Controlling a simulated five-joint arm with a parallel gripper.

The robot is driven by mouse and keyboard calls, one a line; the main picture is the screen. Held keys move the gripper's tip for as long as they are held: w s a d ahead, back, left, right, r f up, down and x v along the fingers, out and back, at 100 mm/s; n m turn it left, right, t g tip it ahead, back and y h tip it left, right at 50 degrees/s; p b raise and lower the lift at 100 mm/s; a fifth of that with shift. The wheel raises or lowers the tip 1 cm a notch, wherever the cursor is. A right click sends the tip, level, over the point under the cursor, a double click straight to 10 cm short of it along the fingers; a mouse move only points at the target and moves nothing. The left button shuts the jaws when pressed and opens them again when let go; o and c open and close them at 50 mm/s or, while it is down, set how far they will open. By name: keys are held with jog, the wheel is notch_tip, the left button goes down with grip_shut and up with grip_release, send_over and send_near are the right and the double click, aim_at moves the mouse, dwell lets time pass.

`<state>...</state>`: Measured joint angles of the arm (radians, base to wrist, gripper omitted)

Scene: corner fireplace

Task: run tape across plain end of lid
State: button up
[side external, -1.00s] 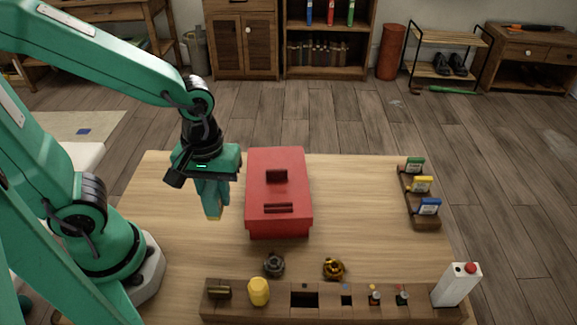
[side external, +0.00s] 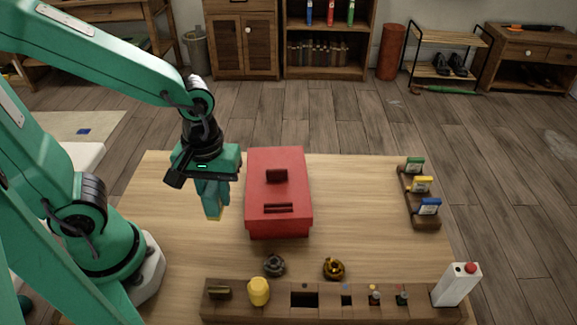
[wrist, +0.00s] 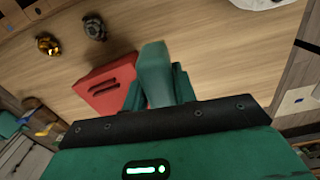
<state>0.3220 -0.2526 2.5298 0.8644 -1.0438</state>
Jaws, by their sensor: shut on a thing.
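A red box with a red lid (side external: 260,190) stands on the wooden table. The lid has a dark raised block near its middle and a dark slotted bar towards the near end; its far end is plain. I cannot tell whether this is the tape.
A dark round piece (side external: 274,264) and a gold one (side external: 333,268) lie in front of the box. A small stand (side external: 423,213) holds coloured cartridges at right.

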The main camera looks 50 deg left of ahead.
jog(key=shift+w, duration=0.1)
jog(key=w+a+r, duration=0.1)
jog(key=w+r, duration=0.1)
jog(key=w, duration=1)
jog(key=w+a+r, duration=0.1)
jog(key=w+r, duration=0.2)
jog(key=w, duration=0.9)
jog(key=shift+w+a, duration=0.25)
jog(key=shift+f, duration=0.15)
jog(key=shift+f, duration=3.45)
jog(key=shift+s+a+f, duration=0.4)
jog(key=shift+s+f, duration=0.05)
jog(key=shift+s+a, duration=1.05)
jog(key=shift+s, duration=0.2)
jog(key=shift+s+a, duration=1)
jog(key=shift+s, duration=0.25)
jog(key=shift+s+a, duration=1.05)
jog(key=shift+s, duration=0.2)
jog(key=shift+w+d, duration=1.2)
jog(key=shift+w, duration=0.2)
jog(key=shift+w+d, duration=1.15)
jog(key=shift+w, duration=0.3)
jog(key=shift+w+d, duration=1.2)
jog(key=shift+w, duration=0.2)
notch_tip(320, 180, up, 8)
